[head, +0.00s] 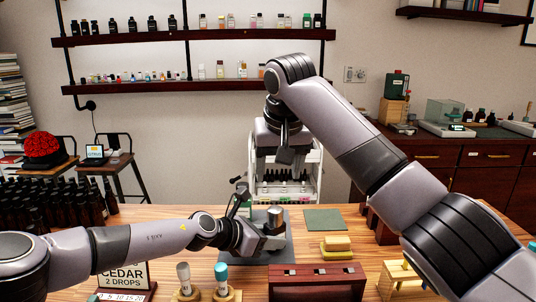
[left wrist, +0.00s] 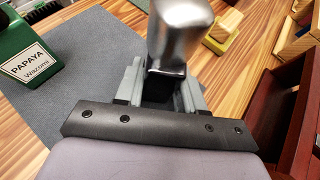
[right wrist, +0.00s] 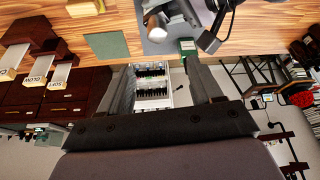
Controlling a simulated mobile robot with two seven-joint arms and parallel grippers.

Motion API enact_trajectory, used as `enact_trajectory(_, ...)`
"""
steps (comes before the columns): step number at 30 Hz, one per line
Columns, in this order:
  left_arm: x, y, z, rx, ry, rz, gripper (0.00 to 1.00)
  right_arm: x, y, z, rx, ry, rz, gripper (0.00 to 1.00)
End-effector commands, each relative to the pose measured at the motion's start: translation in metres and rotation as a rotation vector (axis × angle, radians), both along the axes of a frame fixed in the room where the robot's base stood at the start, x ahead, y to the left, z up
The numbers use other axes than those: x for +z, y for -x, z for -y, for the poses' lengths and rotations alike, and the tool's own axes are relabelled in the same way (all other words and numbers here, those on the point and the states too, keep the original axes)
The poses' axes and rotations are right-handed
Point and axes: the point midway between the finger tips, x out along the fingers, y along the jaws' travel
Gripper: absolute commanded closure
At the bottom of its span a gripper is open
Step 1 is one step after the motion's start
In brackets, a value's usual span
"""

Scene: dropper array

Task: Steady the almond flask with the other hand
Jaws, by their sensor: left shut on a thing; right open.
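A silver metal flask (left wrist: 178,35) stands between the fingers of my left gripper (left wrist: 163,88), which is shut on it. No almond label can be read on it. In the head view the flask (head: 277,214) is above the grey mat (head: 256,257), at my left gripper (head: 268,236). Whether its base touches the mat is hidden. My right gripper (head: 285,152) hangs high behind the table, well apart from the flask. In the right wrist view my right gripper (right wrist: 162,88) is open and empty.
A green mat (head: 325,220) and a yellow block (head: 337,243) lie to the right. A dark red box (head: 316,284) and two droppers (head: 184,280) (head: 221,278) are in front. Dark bottles (head: 45,208) crowd the left.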

Motion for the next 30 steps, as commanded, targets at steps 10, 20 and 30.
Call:
enact_trajectory(10,0.000,0.000,0.000,0.000,0.000,0.000,1.00,-0.006,-0.005,0.010,0.182,0.007,-0.016,0.32)
enact_trajectory(20,0.000,0.000,0.000,0.000,0.000,0.000,1.00,-0.012,-0.010,0.025,0.509,0.006,-0.005,0.32)
enact_trajectory(30,0.000,0.000,0.000,0.000,0.000,0.000,1.00,-0.037,-0.018,0.020,0.568,0.006,0.000,0.32)
